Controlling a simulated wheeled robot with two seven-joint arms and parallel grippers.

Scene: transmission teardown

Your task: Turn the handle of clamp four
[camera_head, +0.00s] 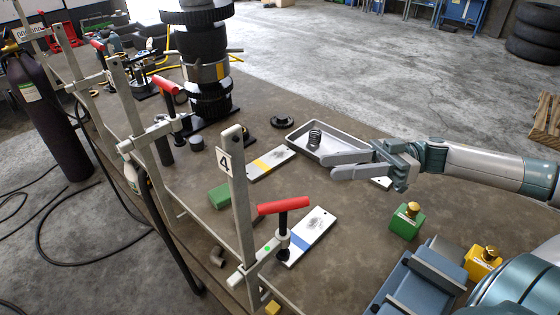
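Clamp four (240,207) stands upright at the near edge of the workbench, with a white "4" label near its top. Its red handle (284,205) lies roughly level across the top of a dark screw, right of the bar. The screw goes down through the clamp's lower arm toward the bench beside a blue-striped plate. My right gripper (326,165) reaches in from the right, above the bench and behind and right of the red handle. My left gripper is not in view.
A metal tray (348,137) with a spring lies behind my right gripper. A green block with a brass knob (406,220) and a yellow one (482,262) stand right of the handle. Other red-handled clamps (137,140) line the left edge. A tall black gear stack (205,62) stands behind.

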